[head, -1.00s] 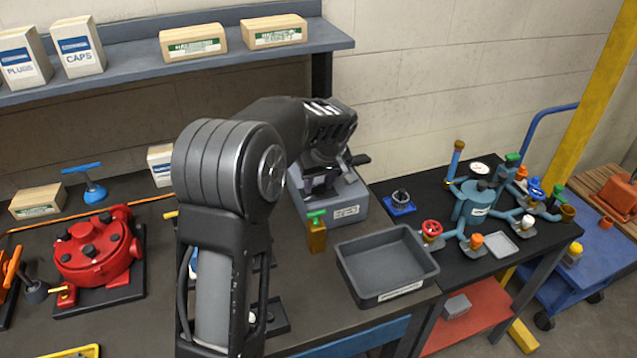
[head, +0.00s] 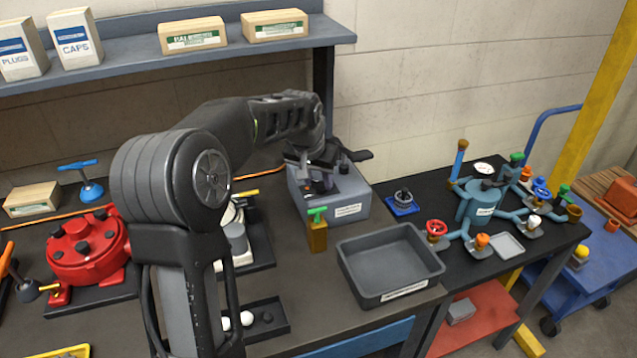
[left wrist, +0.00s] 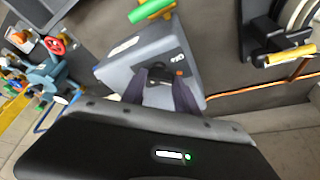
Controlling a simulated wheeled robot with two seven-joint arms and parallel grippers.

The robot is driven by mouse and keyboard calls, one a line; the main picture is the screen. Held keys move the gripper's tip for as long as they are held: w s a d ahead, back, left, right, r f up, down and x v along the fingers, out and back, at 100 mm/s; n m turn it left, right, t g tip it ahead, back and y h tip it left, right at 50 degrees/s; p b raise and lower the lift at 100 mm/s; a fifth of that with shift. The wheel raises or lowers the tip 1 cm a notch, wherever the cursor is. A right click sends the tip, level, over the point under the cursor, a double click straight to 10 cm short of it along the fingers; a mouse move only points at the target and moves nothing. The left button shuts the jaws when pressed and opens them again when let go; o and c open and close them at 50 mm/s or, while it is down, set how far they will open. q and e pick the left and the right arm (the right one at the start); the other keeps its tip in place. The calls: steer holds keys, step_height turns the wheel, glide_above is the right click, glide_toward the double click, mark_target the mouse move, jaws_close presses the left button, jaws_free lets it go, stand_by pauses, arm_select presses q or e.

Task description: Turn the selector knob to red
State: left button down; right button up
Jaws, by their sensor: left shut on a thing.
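The grey selector box (head: 349,206) stands at the back right of the long bench; it also shows in the left wrist view (left wrist: 118,73). My left gripper (head: 318,182) is over the box, its fingers pointing down at its top. In the left wrist view the two fingers (left wrist: 160,76) are closed around a small dark knob (left wrist: 160,70) on the box. The fingers and hand hide most of the knob, and I cannot read which colour it points to. My right gripper is not in view.
A brass block with a green handle (head: 317,236) stands just in front of the box. An empty grey bin (head: 390,268) is to its right. A blue manifold (head: 480,205) is on the side table. A shelf (head: 190,62) hangs above the bench.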

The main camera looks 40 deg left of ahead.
arm_select(q)
steer(key=m+h, duration=0.1)
steer(key=m, duration=0.1)
steer(key=m+h+b, duration=0.1)
steer(key=m, duration=0.2)
steer(key=shift+w+a+m, duration=0.15)
steer(key=shift+a+m, duration=0.05)
steer(key=shift+m, duration=0.1)
steer(key=shift+m+g+h, duration=0.3)
steer(key=shift+m+h, duration=0.6)
steer(key=shift+m, duration=1.2)
steer(key=c, duration=0.9)
jaws_free()
steer(key=shift+r, duration=0.1)
steer(key=v, duration=0.7)
steer(key=shift+a+r+b, duration=0.1)
steer(key=shift+r+b, duration=0.2)
steer(key=shift+b, duration=0.1)
